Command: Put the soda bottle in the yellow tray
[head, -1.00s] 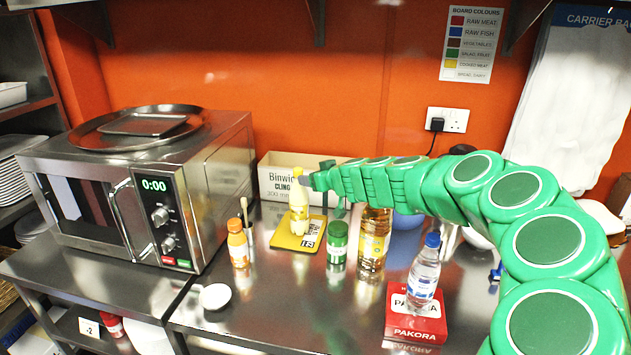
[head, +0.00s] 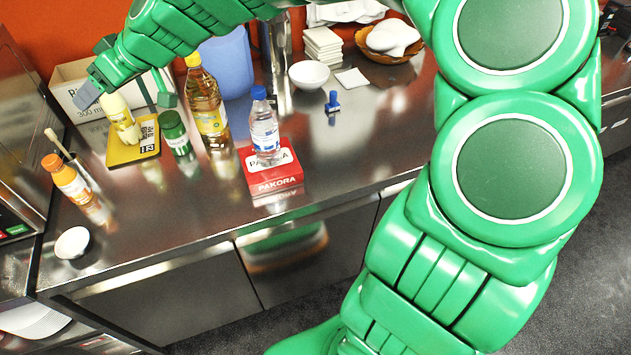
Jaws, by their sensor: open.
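A pale yellow bottle (head: 121,122), which looks like the soda bottle, stands upright on the yellow tray (head: 124,156) at the upper left of the head view. The tray lies flat on the steel counter and bears a black-and-white label. My gripper (head: 127,97) is open at the top of this bottle, with one grey-tipped finger to its left and a green finger to its right. I cannot tell whether either finger touches the bottle. My arm reaches in from the right.
An orange bottle (head: 68,182), a green-capped jar (head: 176,136), an oil bottle (head: 206,105) and a water bottle (head: 264,135) on a red box (head: 272,178) stand around the tray. The counter's front middle is clear.

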